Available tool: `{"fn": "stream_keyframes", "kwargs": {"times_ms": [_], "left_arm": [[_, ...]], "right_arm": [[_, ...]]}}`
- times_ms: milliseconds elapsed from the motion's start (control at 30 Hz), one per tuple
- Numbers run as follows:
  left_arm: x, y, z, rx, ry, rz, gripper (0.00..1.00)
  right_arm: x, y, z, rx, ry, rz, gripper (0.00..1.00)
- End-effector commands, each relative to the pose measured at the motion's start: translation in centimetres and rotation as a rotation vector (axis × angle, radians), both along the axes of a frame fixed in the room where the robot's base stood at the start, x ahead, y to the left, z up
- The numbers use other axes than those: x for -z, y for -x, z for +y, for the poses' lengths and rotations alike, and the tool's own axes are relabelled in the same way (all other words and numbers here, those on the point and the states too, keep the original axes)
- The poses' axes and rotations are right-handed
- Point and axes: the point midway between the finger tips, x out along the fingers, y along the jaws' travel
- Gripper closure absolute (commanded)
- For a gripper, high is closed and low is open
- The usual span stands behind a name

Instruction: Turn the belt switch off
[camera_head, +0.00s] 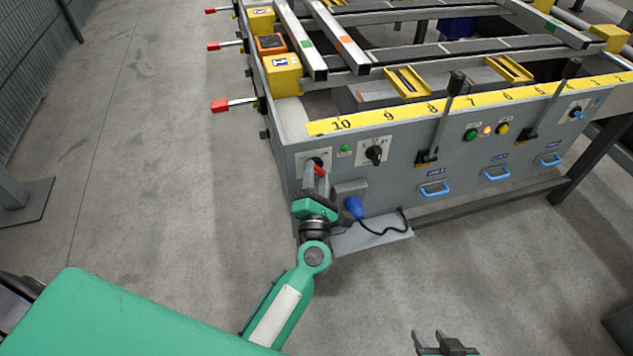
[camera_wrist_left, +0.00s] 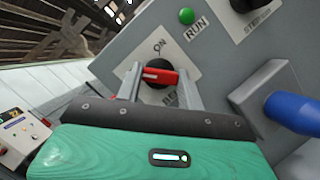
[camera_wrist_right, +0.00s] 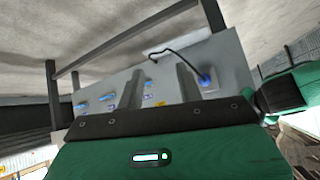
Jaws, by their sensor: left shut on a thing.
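The belt switch is a red handle (camera_wrist_left: 160,76) on a dark round base, set in a white plate (camera_wrist_left: 185,62) on the grey panel's left end. In the left wrist view, ON is printed above the handle and another word below is partly hidden. The handle lies level in that view, a pale mark near its left end. My left gripper (camera_head: 316,168) is at the switch, its two fingers closed on the handle's ends; it also shows in the left wrist view (camera_wrist_left: 159,79). My right gripper (camera_head: 443,342) is open and empty, low in front of the panel.
Right of the switch are a green lamp (camera_head: 345,148), a black knob (camera_head: 376,154) and a blue plug (camera_head: 354,207) with a black cable. Black levers (camera_head: 447,115) and blue handles (camera_head: 434,189) line the panel. Red-tipped levers (camera_head: 232,105) jut out left. The floor in front is largely clear.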

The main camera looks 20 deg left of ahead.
Motion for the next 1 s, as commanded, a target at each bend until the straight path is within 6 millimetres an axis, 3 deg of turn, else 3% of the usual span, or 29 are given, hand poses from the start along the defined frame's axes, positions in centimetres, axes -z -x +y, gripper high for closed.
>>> {"fn": "stream_keyframes", "kwargs": {"times_ms": [400, 1000], "left_arm": [[0.5, 0.0, -0.1, 0.0, 0.091, -0.057, 0.85], [0.3, 0.0, -0.1, 0.001, 0.112, -0.071, 0.85]], "right_arm": [[0.0, -1.2, 3.9, -0.026, -0.146, -0.248, 0.64], [-0.5, -1.4, 4.7, -0.027, -0.184, -0.307, 0.64]]}}
